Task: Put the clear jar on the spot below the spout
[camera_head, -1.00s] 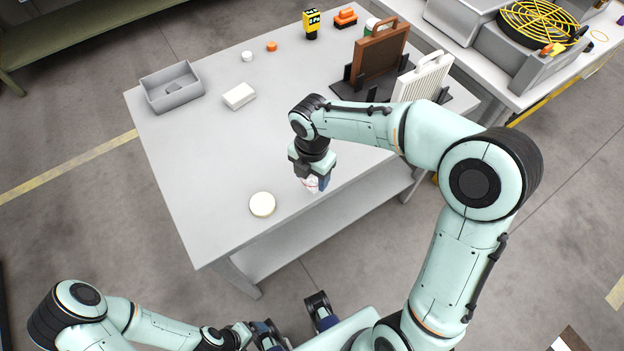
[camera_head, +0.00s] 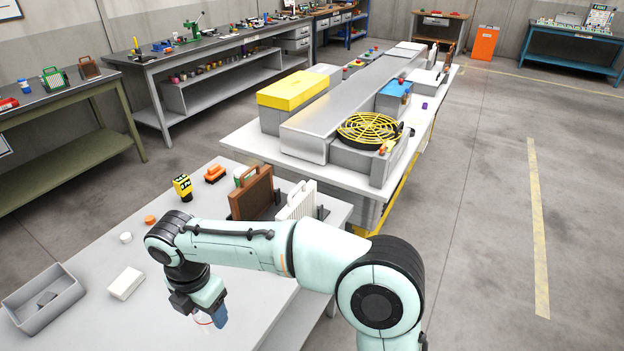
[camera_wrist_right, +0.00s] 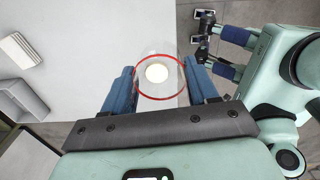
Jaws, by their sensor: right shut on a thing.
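The clear jar (camera_wrist_right: 160,94) with a red ring around its rim is between the two blue fingers of my right gripper (camera_wrist_right: 160,82) in the right wrist view. The fingers are shut on it. In the head view my right gripper (camera_head: 209,307) hangs over the front part of the grey table (camera_head: 150,315), and only a bit of the jar (camera_head: 203,320) shows below it. Whether the jar touches the table is unclear. I cannot make out a spout or the spot below it. My left gripper is not in the head view now.
A grey open bin (camera_head: 40,312), a white block (camera_head: 126,283), a white cap (camera_head: 126,238) and an orange cap (camera_head: 150,220) are on the table. A brown panel (camera_head: 250,197) and a white panel (camera_head: 298,203) stand in a black rack. Several benches stand beyond.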

